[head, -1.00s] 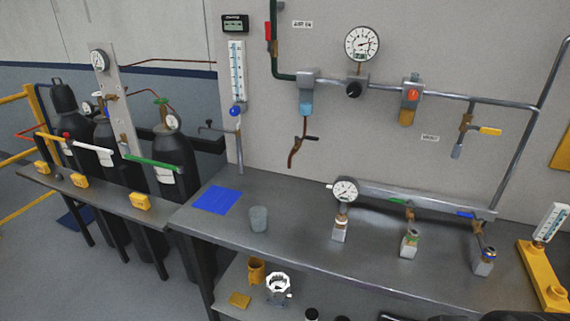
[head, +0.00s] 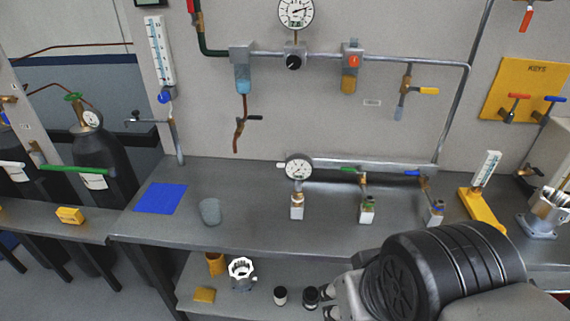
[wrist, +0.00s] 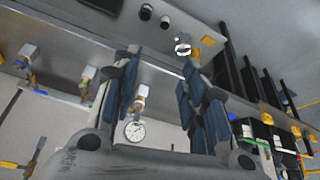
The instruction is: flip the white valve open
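Two white handles show in the head view. One is a short white handle (head: 281,165) at the left side of the round gauge on the bench manifold. The other is a white lever (head: 12,164) at the left edge, by the gas cylinders, left of a green lever. I cannot tell which is the task's valve. My gripper (wrist: 160,65) is open and empty in the wrist view, its blue-grey finger pads apart. In the head view it shows low, in front of the bench, apart from both handles. The wrist view looks tilted and upside down.
The manifold also carries a green handle (head: 348,169) and a blue handle (head: 412,172). A grey cup (head: 210,211) and blue mat (head: 160,198) lie on the left of the bench (head: 250,225). The yellow-based gauge stand (head: 483,208) is at the right. Lower-shelf items sit near my gripper.

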